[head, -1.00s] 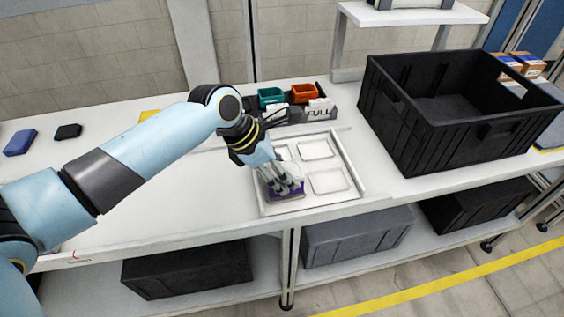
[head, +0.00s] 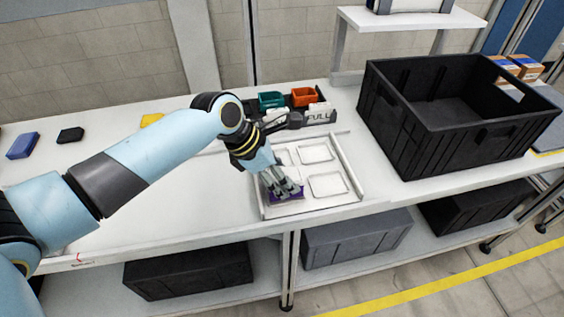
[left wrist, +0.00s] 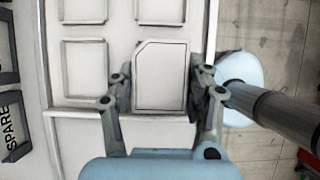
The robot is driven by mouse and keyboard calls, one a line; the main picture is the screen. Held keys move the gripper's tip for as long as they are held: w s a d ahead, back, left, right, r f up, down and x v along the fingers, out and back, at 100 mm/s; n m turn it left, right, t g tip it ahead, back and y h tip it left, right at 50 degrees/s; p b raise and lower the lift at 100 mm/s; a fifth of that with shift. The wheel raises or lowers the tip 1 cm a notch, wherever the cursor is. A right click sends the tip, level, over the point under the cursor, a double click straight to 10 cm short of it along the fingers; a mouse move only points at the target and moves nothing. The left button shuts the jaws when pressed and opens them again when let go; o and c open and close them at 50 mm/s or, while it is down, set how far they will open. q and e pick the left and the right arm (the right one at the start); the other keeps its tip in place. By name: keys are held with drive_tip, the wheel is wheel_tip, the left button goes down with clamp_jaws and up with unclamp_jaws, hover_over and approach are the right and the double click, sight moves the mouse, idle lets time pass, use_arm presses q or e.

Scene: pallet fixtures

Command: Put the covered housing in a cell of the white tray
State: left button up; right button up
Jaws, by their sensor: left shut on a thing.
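My left gripper (head: 283,188) is shut on the covered housing (head: 288,194), which shows as a purple edge below the fingers in the head view. In the left wrist view the covered housing (left wrist: 161,78) has a flat pale top with one cut corner, between the two fingers of the left gripper (left wrist: 161,92). The white tray (head: 352,172) lies on the bench, and its rim also shows in the left wrist view (left wrist: 72,113). The housing is over the tray's near-left cell. Whether it touches the cell floor I cannot tell. My right gripper is out of view.
The other tray cells look empty. A large black crate (head: 440,130) stands to the right. Blue (head: 22,145) and black (head: 70,134) blocks lie far left.

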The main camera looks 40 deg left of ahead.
use_arm(q)
drive_tip(key=shift+f, duration=0.7)
idle(0.8)
drive_tip(key=o, duration=1.3)
drive_tip(key=shift+c, duration=0.2)
drive_tip(key=v, duration=1.2)
